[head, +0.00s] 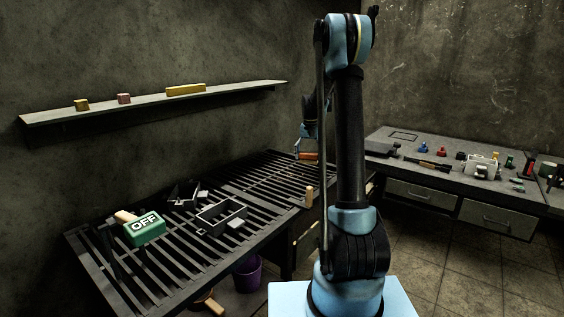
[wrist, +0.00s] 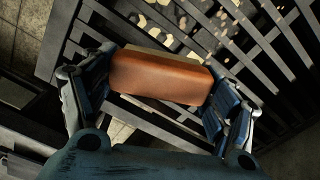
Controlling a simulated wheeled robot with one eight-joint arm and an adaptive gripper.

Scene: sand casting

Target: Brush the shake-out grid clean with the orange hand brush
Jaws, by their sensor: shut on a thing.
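My gripper (wrist: 160,88) is shut on the orange hand brush (wrist: 160,76), with a finger at each end of its block. In the head view the brush (head: 308,156) shows as a small orange bar over the far right end of the shake-out grid (head: 180,258). The grid is a long dark table of slats along the left wall. In the wrist view the grid (wrist: 258,42) lies beneath and beyond the brush, with pale and brown bits (wrist: 160,22) around its slats. I cannot tell whether the bristles touch the grid. My arm hides part of the grid's right side.
On the grid lie a green OFF block (head: 144,228), an open dark frame (head: 221,215) and other dark parts (head: 184,195). A shelf (head: 150,103) hangs above. A purple bucket (head: 248,272) stands below. A cluttered bench (head: 440,160) stands at right, with clear floor before it.

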